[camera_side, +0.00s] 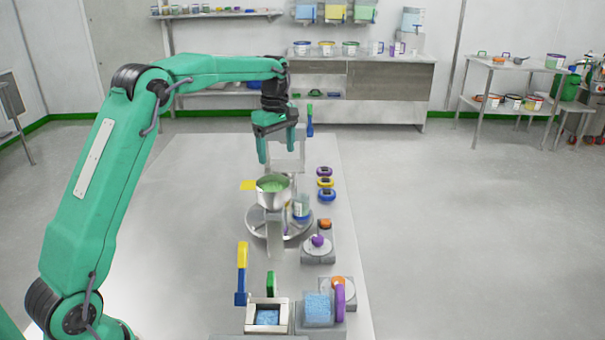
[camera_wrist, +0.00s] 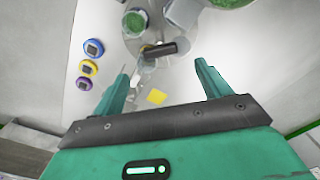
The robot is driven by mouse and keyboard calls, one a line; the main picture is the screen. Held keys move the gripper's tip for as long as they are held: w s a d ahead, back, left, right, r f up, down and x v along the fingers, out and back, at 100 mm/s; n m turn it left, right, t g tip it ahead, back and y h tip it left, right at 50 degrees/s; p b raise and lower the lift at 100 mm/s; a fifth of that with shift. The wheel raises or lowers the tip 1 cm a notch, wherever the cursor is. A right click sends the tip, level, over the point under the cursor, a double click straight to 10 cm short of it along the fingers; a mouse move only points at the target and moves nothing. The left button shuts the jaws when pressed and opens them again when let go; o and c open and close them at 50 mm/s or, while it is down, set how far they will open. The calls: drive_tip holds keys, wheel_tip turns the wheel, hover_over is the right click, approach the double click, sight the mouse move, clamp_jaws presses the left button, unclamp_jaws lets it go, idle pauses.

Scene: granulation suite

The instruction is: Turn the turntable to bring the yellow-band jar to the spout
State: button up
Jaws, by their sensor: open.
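The round grey metal turntable (camera_side: 257,222) sits on the bench, partly hidden under a metal hopper (camera_side: 273,198) with green contents. A clear jar with blue on it (camera_side: 302,210) stands at the turntable's right side. No yellow band can be made out on a jar in either view. A spout cannot be clearly told apart. My gripper (camera_side: 277,153) is open and empty, above and behind the hopper; its fingers show in the wrist view (camera_wrist: 161,68).
Purple, yellow and blue round devices (camera_side: 325,183) line the bench's right edge. A small scale (camera_side: 318,250) with a purple knob stands nearer. The bench's left side is clear.

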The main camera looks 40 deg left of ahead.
drive_tip(key=shift+f, duration=3.7)
drive_tip(key=shift+c, duration=0.5)
drive_tip(key=c, duration=1.3)
